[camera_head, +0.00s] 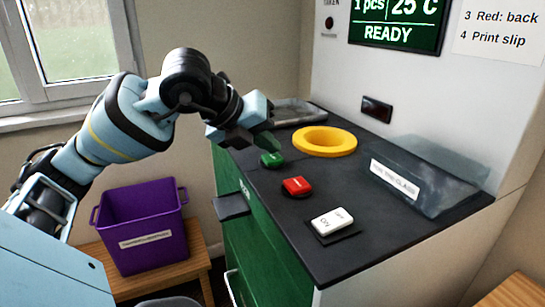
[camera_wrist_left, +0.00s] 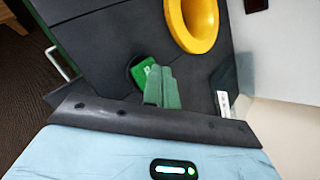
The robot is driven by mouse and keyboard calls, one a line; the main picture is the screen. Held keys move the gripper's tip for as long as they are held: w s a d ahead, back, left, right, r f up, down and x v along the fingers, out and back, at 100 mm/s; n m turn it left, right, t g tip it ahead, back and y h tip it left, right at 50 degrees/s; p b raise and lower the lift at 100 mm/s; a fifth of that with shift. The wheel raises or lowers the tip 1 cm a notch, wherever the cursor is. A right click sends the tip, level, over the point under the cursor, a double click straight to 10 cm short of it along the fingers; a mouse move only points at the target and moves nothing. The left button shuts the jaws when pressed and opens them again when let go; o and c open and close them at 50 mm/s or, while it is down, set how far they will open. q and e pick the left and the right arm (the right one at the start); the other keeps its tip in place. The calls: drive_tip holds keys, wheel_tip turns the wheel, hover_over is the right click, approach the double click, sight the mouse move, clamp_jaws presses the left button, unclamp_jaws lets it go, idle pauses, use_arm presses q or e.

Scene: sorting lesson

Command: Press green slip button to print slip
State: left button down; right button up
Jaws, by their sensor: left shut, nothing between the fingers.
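The green button (camera_head: 271,160) sits on the dark top of the machine, behind the red button (camera_head: 296,186). In the left wrist view the green button (camera_wrist_left: 141,72) shows partly behind my fingers. My left gripper (camera_head: 266,146) points down just above and beside the green button, its green fingers shut and empty. In the left wrist view the fingertips (camera_wrist_left: 154,72) overlap the button's edge; I cannot tell whether they touch it. The display (camera_head: 398,20) reads "READY". My right gripper is not in view.
A yellow ring (camera_head: 325,153) surrounds an opening behind the buttons. A white switch (camera_head: 332,220) is at the front. A clear labelled bin (camera_head: 440,180) stands right, a metal tray (camera_head: 300,108) behind. A purple crate (camera_head: 145,235) stands on a wooden stool (camera_head: 190,277) at left.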

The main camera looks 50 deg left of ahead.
use_arm(q)
drive_tip(key=shift+f, duration=0.2)
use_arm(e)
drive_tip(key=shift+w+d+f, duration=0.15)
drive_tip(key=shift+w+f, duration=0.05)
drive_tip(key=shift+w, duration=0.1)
